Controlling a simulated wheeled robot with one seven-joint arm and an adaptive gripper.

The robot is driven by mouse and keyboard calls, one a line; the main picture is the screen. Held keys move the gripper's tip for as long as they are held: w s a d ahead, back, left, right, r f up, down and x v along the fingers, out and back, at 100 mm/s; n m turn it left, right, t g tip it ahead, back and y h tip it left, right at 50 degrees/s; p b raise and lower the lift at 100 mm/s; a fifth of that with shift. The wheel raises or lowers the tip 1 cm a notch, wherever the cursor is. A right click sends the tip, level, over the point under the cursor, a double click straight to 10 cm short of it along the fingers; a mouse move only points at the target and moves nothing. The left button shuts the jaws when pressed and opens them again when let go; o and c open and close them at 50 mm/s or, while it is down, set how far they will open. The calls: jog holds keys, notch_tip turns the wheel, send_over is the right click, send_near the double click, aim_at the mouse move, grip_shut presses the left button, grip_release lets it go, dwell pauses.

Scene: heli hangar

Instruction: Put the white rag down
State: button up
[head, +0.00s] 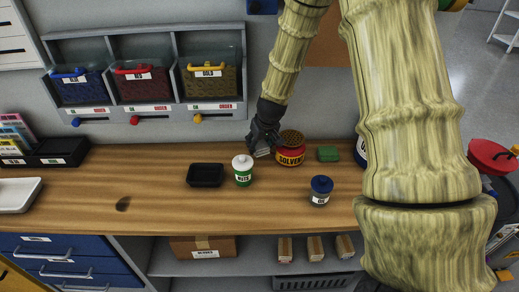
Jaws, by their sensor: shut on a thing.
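My gripper (263,142) hangs over the back of the wooden workbench (150,165), just left of the solvent can (290,154). It is shut on a small pale thing (262,153) at its fingertips, which I take for the white rag. Little of the rag shows, and the dark fingers cover most of it. I cannot tell whether it touches the bench top.
A black tray (205,175), a white-lidded green jar (243,176), a blue-lidded jar (320,197) and a green block (328,153) stand on the bench. Colored bins (146,86) hang behind. The bench's left middle is mostly clear, with a dark stain (123,204).

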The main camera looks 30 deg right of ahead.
jog(key=shift+w+f+p, duration=0.1)
jog(key=shift+f+p, duration=0.45)
jog(key=shift+f, duration=1.25)
jog(key=shift+f, duration=0.1)
jog(key=o, duration=0.8)
jog(key=shift+c, duration=0.2)
jog(key=shift+v, duration=0.85)
jog(key=b+v, duration=0.2)
jog(key=v, duration=0.8)
jog(key=shift+r, duration=0.3)
